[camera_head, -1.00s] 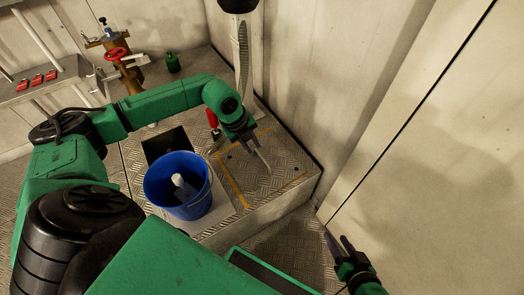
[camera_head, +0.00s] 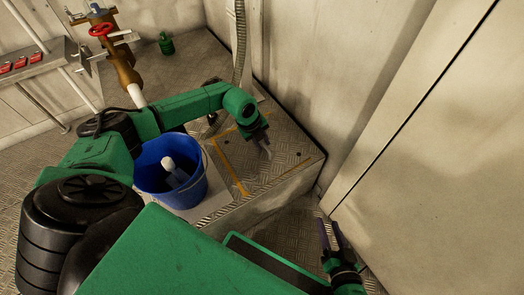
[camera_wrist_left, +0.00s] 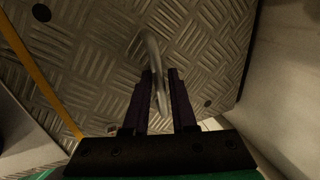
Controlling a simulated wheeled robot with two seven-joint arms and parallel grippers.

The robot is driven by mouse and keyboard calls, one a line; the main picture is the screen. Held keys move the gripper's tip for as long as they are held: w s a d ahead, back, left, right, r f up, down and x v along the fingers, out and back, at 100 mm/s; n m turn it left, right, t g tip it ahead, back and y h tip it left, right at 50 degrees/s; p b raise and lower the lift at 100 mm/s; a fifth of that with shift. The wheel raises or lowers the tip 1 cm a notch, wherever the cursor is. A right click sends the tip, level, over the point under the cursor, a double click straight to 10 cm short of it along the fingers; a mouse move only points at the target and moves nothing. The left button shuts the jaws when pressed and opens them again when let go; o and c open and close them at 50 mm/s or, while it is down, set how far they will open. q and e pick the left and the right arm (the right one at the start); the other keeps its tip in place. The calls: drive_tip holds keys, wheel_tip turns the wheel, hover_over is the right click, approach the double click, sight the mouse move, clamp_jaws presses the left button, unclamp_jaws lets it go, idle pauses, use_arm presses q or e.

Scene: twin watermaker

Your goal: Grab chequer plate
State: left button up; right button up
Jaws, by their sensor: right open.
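The chequer plate (camera_head: 292,152) is a grey metal panel with a raised tread pattern, set in a raised platform and edged by a yellow line. It fills much of the left wrist view (camera_wrist_left: 215,45), where a curved metal handle (camera_wrist_left: 152,48) stands up from it. My left gripper (camera_head: 264,150) is over the plate. In the left wrist view, its dark fingers (camera_wrist_left: 160,72) are apart on either side of the handle, with a gap visible. My right gripper (camera_head: 328,224) is open and empty at the lower right, beside the platform.
A blue bucket (camera_head: 147,178) holding a white object stands left of the plate, under my left arm. A brown pipe with a red valve wheel (camera_head: 101,29) and a green bottle (camera_head: 166,44) are behind. A pale wall (camera_head: 440,130) bounds the right side.

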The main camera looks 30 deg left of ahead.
use_arm(q)
clamp_jaws()
drive_tip(key=shift+a, duration=0.1)
idle(1.2)
drive_tip(key=shift+r, duration=0.1)
